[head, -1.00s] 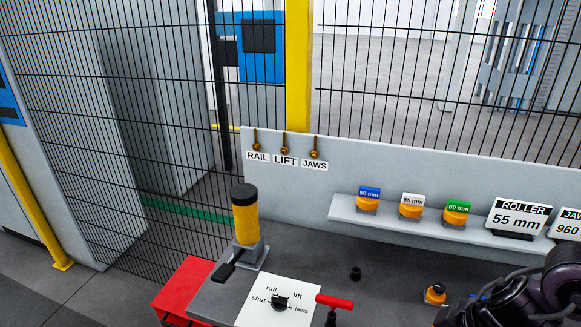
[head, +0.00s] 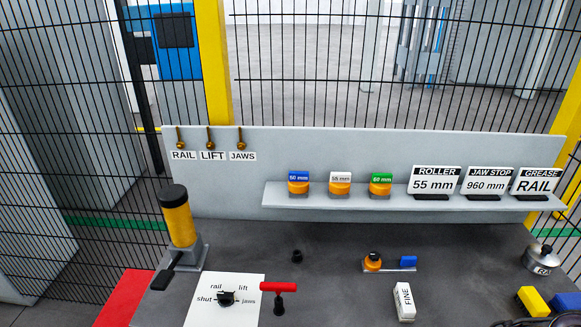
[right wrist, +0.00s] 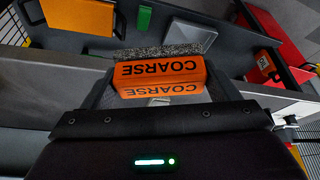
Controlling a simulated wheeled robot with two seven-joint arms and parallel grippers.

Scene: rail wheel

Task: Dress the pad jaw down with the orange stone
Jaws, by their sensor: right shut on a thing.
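The orange stone (right wrist: 160,75), marked COARSE on two faces, is in my right gripper (right wrist: 158,88) in the right wrist view. The gripper is shut on it. A speckled grey strip (right wrist: 165,54) lies along the stone's far side; I cannot tell whether it belongs to the stone or to the pad jaw. I cannot make out the pad jaw for certain in either view. The head view shows neither the orange stone nor the right gripper's fingers. My left gripper is in neither view.
On the grey bench stand a white FINE block (head: 404,302), a red T-handle (head: 279,290), a yellow-and-black post (head: 179,222), a grease pot (head: 542,258) and a yellow block (head: 533,301). A shelf (head: 400,200) holds rollers and signs. Mid-bench is mostly clear.

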